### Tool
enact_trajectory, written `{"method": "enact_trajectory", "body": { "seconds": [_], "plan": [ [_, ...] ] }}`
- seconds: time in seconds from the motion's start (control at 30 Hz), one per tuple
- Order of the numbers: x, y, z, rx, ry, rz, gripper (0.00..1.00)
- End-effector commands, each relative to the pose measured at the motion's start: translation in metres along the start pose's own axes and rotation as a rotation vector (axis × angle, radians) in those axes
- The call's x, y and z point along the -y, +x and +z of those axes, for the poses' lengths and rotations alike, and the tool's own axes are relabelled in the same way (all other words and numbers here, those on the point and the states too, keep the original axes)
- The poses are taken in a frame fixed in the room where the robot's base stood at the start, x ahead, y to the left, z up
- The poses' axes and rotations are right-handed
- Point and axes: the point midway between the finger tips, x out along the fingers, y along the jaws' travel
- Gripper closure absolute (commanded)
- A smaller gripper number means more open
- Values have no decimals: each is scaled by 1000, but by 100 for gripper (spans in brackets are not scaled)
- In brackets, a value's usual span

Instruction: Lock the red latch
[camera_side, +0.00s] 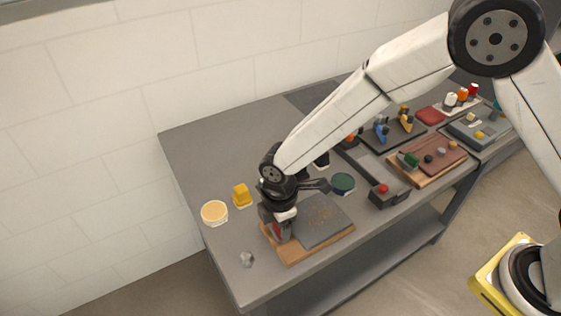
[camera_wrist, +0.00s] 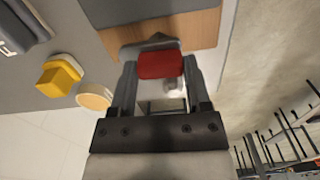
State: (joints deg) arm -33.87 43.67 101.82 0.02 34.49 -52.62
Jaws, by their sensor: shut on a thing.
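The red latch (camera_wrist: 160,64) shows in the wrist view between my two fingers, near the edge of a wooden board. My gripper (camera_wrist: 155,72) is shut on it. In the side view my gripper (camera_side: 279,222) is low over the left end of the wooden board (camera_side: 292,252), which carries a dark grey plate (camera_side: 322,220). Only a small red part of the latch (camera_side: 277,231) shows there; my gripper hides the rest. How far the latch is turned is hard to tell.
A yellow block (camera_side: 242,195), a pale round disc (camera_side: 214,212) and a small grey piece (camera_side: 246,259) lie around the board. A dark green round piece (camera_side: 342,183) and a dark bar with a red knob (camera_side: 383,188) stand to the right. More boards fill the far right.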

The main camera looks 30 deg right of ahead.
Motion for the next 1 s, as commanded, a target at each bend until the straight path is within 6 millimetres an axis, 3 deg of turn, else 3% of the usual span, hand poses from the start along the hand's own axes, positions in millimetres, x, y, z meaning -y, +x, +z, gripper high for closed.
{"method": "enact_trajectory", "body": {
  "seconds": [0.37,1.0],
  "plan": [
    [0,0,0,1,250,0,97],
    [0,0,0,1,854,0,97]
  ]
}}
